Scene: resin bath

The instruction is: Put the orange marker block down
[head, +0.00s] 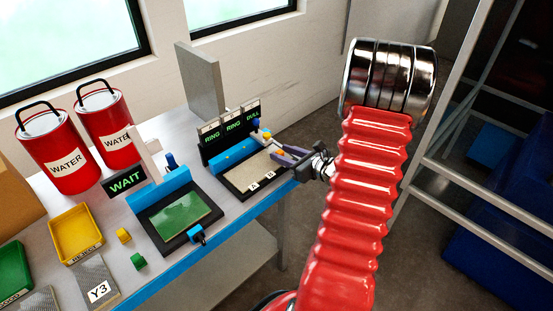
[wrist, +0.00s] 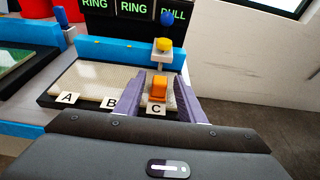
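The orange marker block (wrist: 158,88) stands on the pale panel (wrist: 85,80) behind the label C (wrist: 156,110), at the panel's right end. My gripper (wrist: 159,82) has its two purple fingers on either side of the block. A narrow gap shows between the block and each finger, so the gripper looks open around it. In the head view my gripper (head: 284,154) is over the right end of the same panel, and the block is a small orange patch (head: 281,152) there, partly hidden.
A yellow knob (wrist: 164,45) and a blue knob (wrist: 167,18) stand just behind the block. Signs reading RING, RING and PULL (head: 233,125) stand behind the panel. A second station with a green panel (head: 180,216) and WAIT sign (head: 126,181) is left. The bench ends just right.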

